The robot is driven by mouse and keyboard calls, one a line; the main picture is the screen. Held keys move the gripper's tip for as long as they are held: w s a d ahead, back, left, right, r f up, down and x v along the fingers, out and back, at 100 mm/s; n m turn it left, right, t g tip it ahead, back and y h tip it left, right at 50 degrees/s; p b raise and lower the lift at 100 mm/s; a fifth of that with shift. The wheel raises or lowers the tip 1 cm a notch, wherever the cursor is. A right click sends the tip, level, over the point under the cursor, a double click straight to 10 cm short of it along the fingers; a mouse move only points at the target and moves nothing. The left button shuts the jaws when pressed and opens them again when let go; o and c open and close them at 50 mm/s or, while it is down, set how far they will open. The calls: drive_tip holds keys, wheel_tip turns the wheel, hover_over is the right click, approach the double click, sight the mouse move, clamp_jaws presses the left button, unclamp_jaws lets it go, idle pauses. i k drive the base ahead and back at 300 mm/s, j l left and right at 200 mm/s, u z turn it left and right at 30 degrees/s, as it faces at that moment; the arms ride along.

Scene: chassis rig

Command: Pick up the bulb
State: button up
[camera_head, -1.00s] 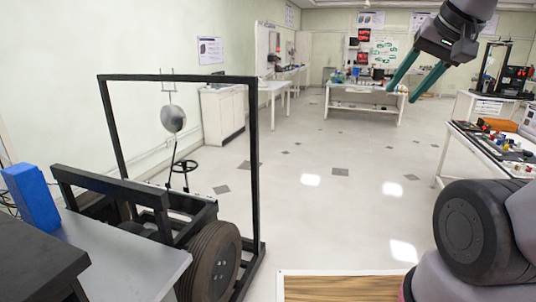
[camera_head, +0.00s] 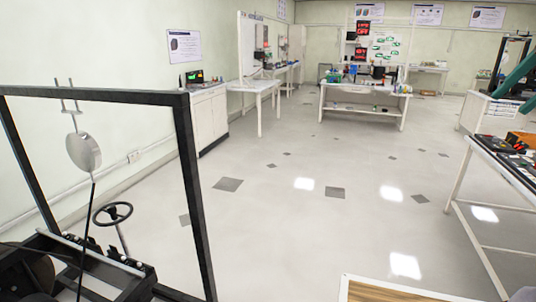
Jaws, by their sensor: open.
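I cannot make out a bulb for certain in the camera_head view. A pale round disc (camera_head: 84,151) hangs in the black frame of the chassis rig (camera_head: 190,180) at the left; whether it is a lamp or a mirror is unclear.
A white table (camera_head: 478,180) at the right holds small coloured parts too small to name. A steering wheel (camera_head: 113,213) stands in the rig. A workbench (camera_head: 362,95) stands at the back. A wood-topped surface (camera_head: 390,291) shows at the bottom. The middle floor is clear.

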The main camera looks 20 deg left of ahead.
sight(77, 240)
drive_tip(key=i, duration=2.05)
drive_tip(key=i+u, duration=0.3)
drive_tip(key=i, duration=0.25)
drive_tip(key=i+l+u, duration=0.15)
drive_tip(key=i+u, duration=0.15)
drive_tip(key=i, duration=0.2)
drive_tip(key=i+j+u, duration=0.1)
drive_tip(key=u, duration=0.3)
drive_tip(key=i+u, duration=0.55)
drive_tip(key=u, duration=0.3)
drive_tip(key=i+l+u, duration=0.1)
drive_tip(key=u, duration=0.3)
drive_tip(key=i+j+u, duration=0.1)
drive_tip(key=i+u, duration=0.8)
drive_tip(key=i+l+u, duration=0.25)
drive_tip(key=i+u, duration=0.2)
drive_tip(key=i+l+u, duration=0.7)
drive_tip(key=l+u, duration=0.2)
drive_tip(key=i+l+u, duration=0.25)
drive_tip(key=l+u, duration=0.2)
drive_tip(key=i+l+u, duration=0.1)
drive_tip(key=l+u, duration=0.35)
drive_tip(key=l, duration=0.25)
drive_tip(key=l+u, duration=0.45)
drive_tip(key=l, duration=0.2)
drive_tip(key=l+u, duration=0.35)
drive_tip(key=l, duration=0.45)
drive_tip(key=k+l+u, duration=0.1)
drive_tip(key=l+u, duration=0.2)
drive_tip(key=l, duration=0.45)
